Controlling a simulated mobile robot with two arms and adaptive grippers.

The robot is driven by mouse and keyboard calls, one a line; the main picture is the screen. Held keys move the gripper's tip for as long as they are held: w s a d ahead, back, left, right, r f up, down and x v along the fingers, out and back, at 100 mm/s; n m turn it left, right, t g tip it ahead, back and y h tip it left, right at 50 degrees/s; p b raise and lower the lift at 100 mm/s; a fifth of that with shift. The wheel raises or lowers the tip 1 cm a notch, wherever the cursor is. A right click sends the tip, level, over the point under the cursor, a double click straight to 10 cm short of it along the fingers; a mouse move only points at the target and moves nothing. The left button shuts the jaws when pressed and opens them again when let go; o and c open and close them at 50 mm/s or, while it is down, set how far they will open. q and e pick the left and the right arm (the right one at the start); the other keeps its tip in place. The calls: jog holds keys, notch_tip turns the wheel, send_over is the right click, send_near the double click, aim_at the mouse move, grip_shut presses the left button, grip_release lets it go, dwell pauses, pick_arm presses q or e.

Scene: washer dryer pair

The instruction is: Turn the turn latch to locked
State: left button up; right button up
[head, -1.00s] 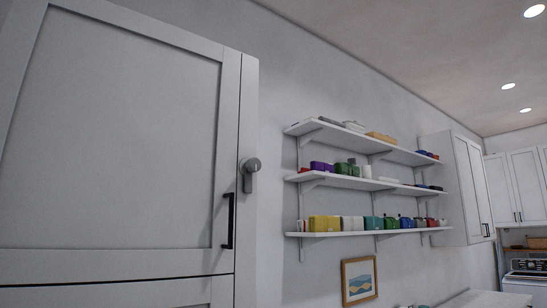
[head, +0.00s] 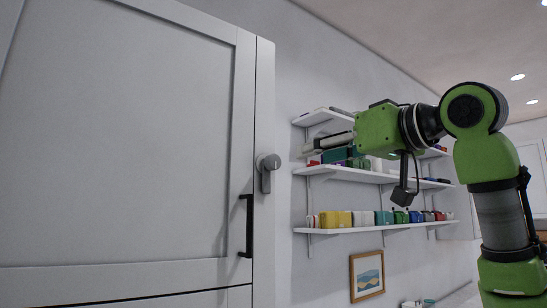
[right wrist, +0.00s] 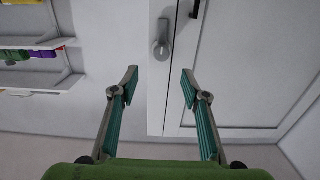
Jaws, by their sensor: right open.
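The turn latch (head: 267,170) is a grey round knob with a flat lever hanging straight down, mounted at the right edge of the tall white cabinet door (head: 120,130). It also shows in the right wrist view (right wrist: 161,46), at the top middle, beyond the fingers. My right gripper (head: 318,147) is in front of the shelves, to the right of the latch and apart from it, pointing left. In the right wrist view my right gripper (right wrist: 157,83) has its fingers spread wide with nothing between them. My left gripper is not in view.
A black door handle (head: 246,226) stands just below and left of the latch. Wall shelves (head: 375,230) with several coloured containers are at the right. A framed picture (head: 367,276) hangs below them. The space between gripper and latch looks clear.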

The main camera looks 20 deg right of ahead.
aim_at(275, 160)
jog(key=p+x, duration=0.2)
jog(key=x, duration=0.2)
jog(key=p+x, duration=0.2)
jog(key=x, duration=0.3)
jog(key=r+p+x, duration=0.1)
jog(key=p+x, duration=0.2)
jog(key=x, duration=0.1)
jog(key=shift+w+a, duration=0.15)
jog(key=shift+a, duration=0.05)
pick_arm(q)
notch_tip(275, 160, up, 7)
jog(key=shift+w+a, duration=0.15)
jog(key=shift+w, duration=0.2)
pick_arm(e)
grip_shut()
